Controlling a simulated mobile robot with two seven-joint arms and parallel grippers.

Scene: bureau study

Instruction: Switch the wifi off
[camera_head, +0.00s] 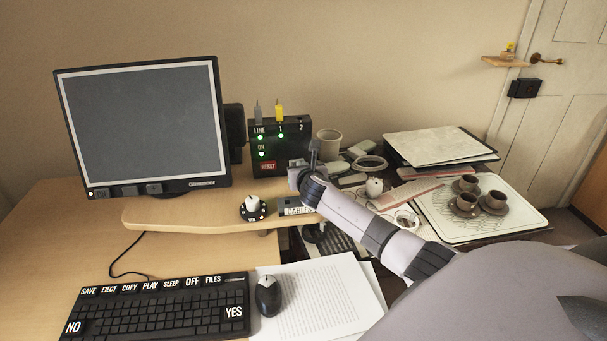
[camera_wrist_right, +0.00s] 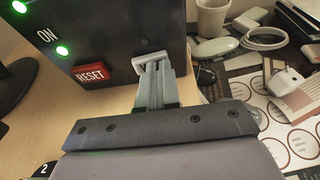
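The wifi box (camera_head: 292,148) is a black upright unit on the raised wooden shelf, right of the monitor. It has LINE and ON labels, several lit green lights and a red RESET button (camera_head: 268,167). A grey plug (camera_head: 258,112) and a yellow plug (camera_head: 279,112) stand at its top. My right gripper (camera_head: 303,172) is at the box's lower right front. In the right wrist view the fingers (camera_wrist_right: 154,72) look shut together, right of the RESET button (camera_wrist_right: 91,73). A pale grey piece shows at their tips; I cannot tell whether they touch the box. My left gripper is not in view.
The monitor (camera_head: 145,122) stands left of the box. A cup (camera_head: 328,144), white devices and cables lie to its right. A white round knob (camera_head: 253,203) and a CABLES label sit in front. The keyboard (camera_head: 160,307), mouse (camera_head: 268,296) and papers (camera_head: 320,300) are nearer.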

